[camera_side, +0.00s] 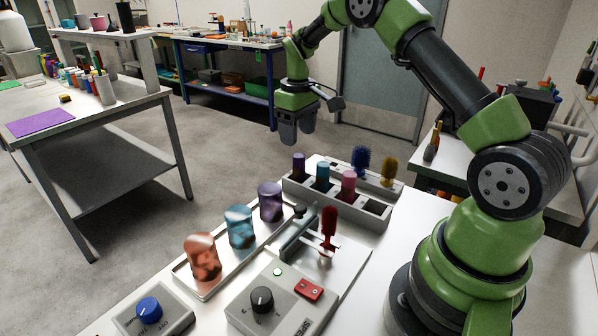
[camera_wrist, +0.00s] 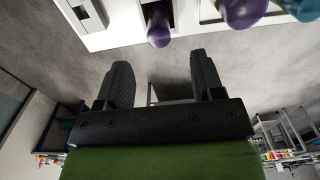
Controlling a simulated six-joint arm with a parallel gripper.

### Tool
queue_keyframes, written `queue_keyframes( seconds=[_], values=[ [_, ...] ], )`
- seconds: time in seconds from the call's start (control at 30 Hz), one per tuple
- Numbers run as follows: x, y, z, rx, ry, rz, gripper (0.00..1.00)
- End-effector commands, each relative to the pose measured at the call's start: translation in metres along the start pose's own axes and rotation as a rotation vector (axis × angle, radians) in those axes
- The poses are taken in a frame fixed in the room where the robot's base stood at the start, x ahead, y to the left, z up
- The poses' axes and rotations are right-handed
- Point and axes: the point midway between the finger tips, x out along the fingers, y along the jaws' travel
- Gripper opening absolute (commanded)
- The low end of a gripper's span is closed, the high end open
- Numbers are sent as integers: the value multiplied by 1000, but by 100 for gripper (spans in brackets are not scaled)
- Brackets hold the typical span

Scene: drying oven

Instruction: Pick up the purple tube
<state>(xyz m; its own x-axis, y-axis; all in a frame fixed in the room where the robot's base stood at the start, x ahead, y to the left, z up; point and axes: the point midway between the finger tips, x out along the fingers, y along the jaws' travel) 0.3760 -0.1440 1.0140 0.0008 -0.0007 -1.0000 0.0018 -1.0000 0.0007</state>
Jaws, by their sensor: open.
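The purple tube (camera_side: 299,166) stands upright in the left end of the grey rack (camera_side: 365,215). A teal tube (camera_side: 322,176) and a pink tube (camera_side: 348,184) stand in the same rack to its right. In the wrist view the purple tube (camera_wrist: 159,32) shows at the top, beyond the fingertips and roughly in line with the gap between them. My gripper (camera_side: 297,139) is open and empty, above the purple tube and apart from it. Its two spread fingers also show in the wrist view (camera_wrist: 160,70).
Purple (camera_side: 270,202), teal (camera_side: 240,227) and orange (camera_side: 202,258) containers stand on a white tray (camera_side: 180,272). Blue (camera_side: 361,160) and yellow (camera_side: 389,170) brushes stand behind the rack. A device with a black knob (camera_side: 262,299) and a red-handled piece (camera_side: 328,228) are in front.

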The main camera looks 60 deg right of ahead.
Motion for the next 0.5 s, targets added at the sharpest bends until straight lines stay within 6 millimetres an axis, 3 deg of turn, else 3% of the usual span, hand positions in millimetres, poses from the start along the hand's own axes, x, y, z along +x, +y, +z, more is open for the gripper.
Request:
queue_keyframes(
  seconds=[0.2, 0.5],
  values=[
    [33, 0, 1, 1, -5, -2, 62],
    [65, 1, 2, 2, -6, -3, 62]
  ],
)
